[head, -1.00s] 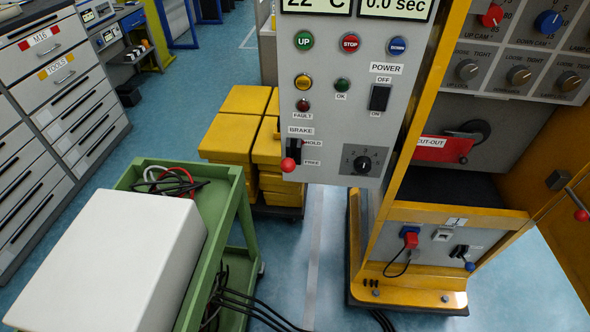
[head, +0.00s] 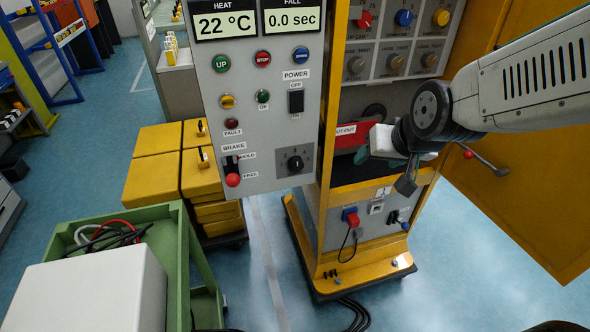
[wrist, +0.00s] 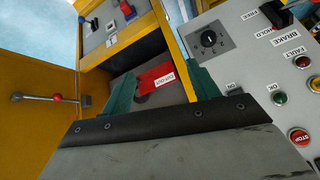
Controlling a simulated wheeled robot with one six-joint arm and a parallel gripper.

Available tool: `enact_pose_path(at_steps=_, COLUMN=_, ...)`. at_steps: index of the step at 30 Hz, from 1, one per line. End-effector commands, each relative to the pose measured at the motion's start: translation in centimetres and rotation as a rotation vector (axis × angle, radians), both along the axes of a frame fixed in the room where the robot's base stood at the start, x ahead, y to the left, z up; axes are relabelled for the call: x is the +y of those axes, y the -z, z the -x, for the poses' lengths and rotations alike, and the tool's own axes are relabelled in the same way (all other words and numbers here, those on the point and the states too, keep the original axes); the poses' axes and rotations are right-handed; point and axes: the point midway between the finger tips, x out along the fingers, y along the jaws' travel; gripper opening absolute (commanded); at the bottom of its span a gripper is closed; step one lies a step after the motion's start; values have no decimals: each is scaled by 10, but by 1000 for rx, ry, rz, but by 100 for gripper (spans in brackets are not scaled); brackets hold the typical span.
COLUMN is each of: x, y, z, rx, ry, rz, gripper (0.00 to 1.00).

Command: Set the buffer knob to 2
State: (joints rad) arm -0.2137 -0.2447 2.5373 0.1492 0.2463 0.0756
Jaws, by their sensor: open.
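A black rotary knob (head: 295,163) sits on a dark grey plate at the lower right of the control panel; it also shows in the wrist view (wrist: 208,39). No readable "buffer" label shows, and its setting is too small to read. My gripper (head: 364,150) is to the right of the panel, in front of the cabinet opening and apart from the knob. In the wrist view, its two green fingers (wrist: 158,72) are spread with nothing held between them. The knob lies beyond the right finger there.
The red cut-out handle (wrist: 157,77) is behind the fingers in the wrist view. The brake lever (head: 232,178) is left of the knob. A yellow door (head: 530,190) stands open at right. A green cart (head: 185,270) and yellow blocks (head: 155,165) stand at left.

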Motion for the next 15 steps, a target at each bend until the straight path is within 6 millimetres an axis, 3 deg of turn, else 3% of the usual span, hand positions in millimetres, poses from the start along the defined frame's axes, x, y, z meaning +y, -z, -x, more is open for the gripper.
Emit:
enact_pose_path(at_steps=1, x=15, y=16, z=-18, rx=-41, ry=-1, rz=-15, gripper=60)
enact_pose_path(at_steps=6, x=58, y=55, z=-68, rx=-239, ry=28, rz=-75, gripper=60)
enact_pose_path(at_steps=10, x=86, y=84, z=-90, rx=-393, ry=49, rz=-106, gripper=60)
enact_pose_path(at_steps=15, x=115, y=120, z=-97, rx=-603, ry=61, rz=-132, gripper=60)
